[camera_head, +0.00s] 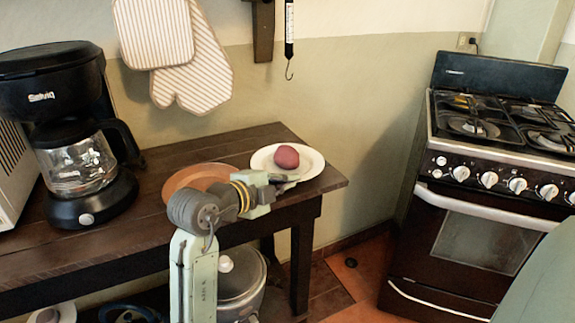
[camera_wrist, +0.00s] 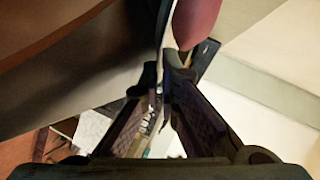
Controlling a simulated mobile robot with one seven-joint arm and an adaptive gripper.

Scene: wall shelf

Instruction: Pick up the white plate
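The white plate (camera_head: 311,166) is at the right end of the dark wooden table, with a dark red round object (camera_head: 287,158) on it. My gripper (camera_head: 285,181) is at the plate's near rim. In the wrist view the plate shows edge-on as a thin pale strip (camera_wrist: 167,38), with the red object (camera_wrist: 195,18) beside it. My fingertips (camera_wrist: 164,76) are close together with the rim between them. I cannot tell whether the plate is clear of the table.
A brown plate (camera_head: 194,175) lies just left of the white plate, partly behind my arm. A black coffee maker (camera_head: 70,130) stands further left on the wooden table (camera_head: 255,139). A pot (camera_head: 240,285) is below. A stove (camera_head: 480,185) stands right, beyond a floor gap.

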